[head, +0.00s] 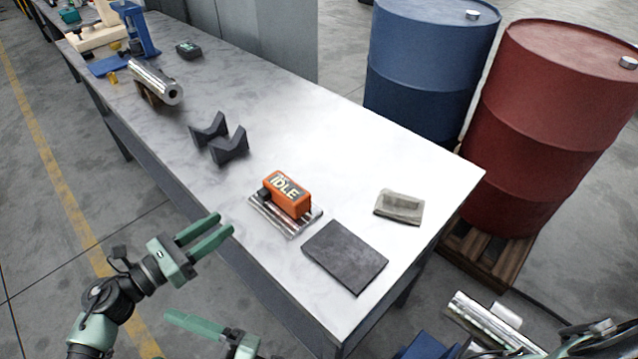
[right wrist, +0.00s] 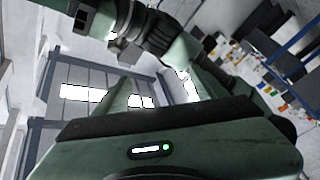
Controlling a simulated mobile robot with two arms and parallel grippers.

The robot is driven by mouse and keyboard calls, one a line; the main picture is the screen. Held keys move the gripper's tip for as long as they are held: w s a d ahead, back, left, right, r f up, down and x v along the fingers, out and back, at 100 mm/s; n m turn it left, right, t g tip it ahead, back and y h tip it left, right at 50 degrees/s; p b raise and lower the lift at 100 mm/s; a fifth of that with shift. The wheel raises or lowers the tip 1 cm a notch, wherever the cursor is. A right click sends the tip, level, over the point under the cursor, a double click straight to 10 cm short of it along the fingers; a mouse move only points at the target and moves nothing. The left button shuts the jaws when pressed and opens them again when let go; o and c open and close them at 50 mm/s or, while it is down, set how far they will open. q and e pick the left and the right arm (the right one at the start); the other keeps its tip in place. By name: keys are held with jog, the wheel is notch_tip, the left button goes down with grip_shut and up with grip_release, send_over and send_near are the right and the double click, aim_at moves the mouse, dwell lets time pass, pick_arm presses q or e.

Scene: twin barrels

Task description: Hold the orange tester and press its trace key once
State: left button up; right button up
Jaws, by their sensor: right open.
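The orange tester (head: 287,194) lies on a ribbed silver rack (head: 270,215) near the bench's front edge. Its dark screen reads IDLE, and a black part sits at its left end. I cannot make out the trace key for certain. My left gripper (head: 225,222) is open and empty, in front of the bench edge, left of the tester and apart from it. My right gripper is open; its fingers show in the right wrist view (right wrist: 152,88) with nothing between them. A green finger at the bottom of the head view seems to be part of it.
Black V-blocks (head: 229,147) and a metal cylinder (head: 156,82) stand farther left. Blue (head: 428,65) and red (head: 545,110) barrels stand behind the bench. Bare benchtop lies behind the tester.

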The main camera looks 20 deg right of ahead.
jog(key=s+r+n+g+y, duration=0.3)
jog(key=s+r+n+y, duration=0.25)
jog(key=r+n, duration=0.4)
jog(key=w+d+r+n+t+h, duration=0.3)
jog(key=w+d, duration=0.1)
jog(key=w, duration=0.4)
jog(key=w+d+r+n+t+h, duration=0.3)
jog(key=w+d, duration=0.1)
jog(key=w, duration=0.4)
jog(key=w+d+f+n+t+h, duration=0.1)
jog(key=w+d+f+n+h, duration=0.15)
jog(key=d, duration=0.45)
jog(key=w+d+f+n+h, duration=0.2)
jog(key=d+h, duration=0.1)
jog(key=d, duration=0.4)
jog(key=w+d+f+n+t+h, duration=0.1)
jog(key=w+d+f+n+h, duration=0.15)
jog(key=d, duration=0.45)
send_near(293, 192)
jog(key=shift+w+a+f+m, duration=0.15)
jog(key=shift+w+a+m, duration=0.05)
jog(key=shift+w, duration=0.35)
jog(key=shift+w+a+f+m, duration=0.15)
jog(key=shift+w+a, duration=0.1)
jog(key=shift+w, duration=0.3)
jog(key=x, duration=0.7)
jog(key=shift+w+a+r, duration=0.15)
jog(key=shift+a, duration=0.05)
